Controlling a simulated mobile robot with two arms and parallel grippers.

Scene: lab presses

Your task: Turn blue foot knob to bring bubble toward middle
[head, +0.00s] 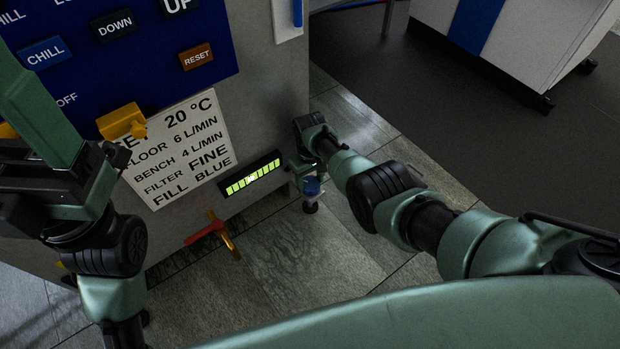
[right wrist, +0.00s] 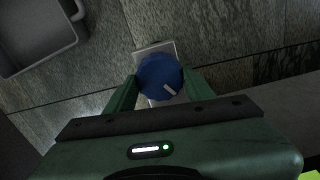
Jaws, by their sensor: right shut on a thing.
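The blue foot knob (head: 311,186) is low at the right corner of the machine, just above the floor. In the right wrist view the round knob (right wrist: 160,77) sits between the two green fingertips of my right gripper (right wrist: 158,86), which is shut on it. A white mark on its face points to the lower right. In the head view my right gripper (head: 307,173) reaches the knob from above. The level vial (head: 252,174) glows green with dark lines; a paler spot shows near its middle, but the bubble's outline is unclear. My left gripper (head: 68,160) is at the left, its jaw gap unclear.
The machine front carries a white settings sign (head: 183,147), a blue button panel (head: 130,50), a yellow block (head: 122,121) and a red-handled brass valve (head: 222,235). A white cabinet (head: 520,45) stands at the back right. Tiled floor (head: 310,250) is open in front.

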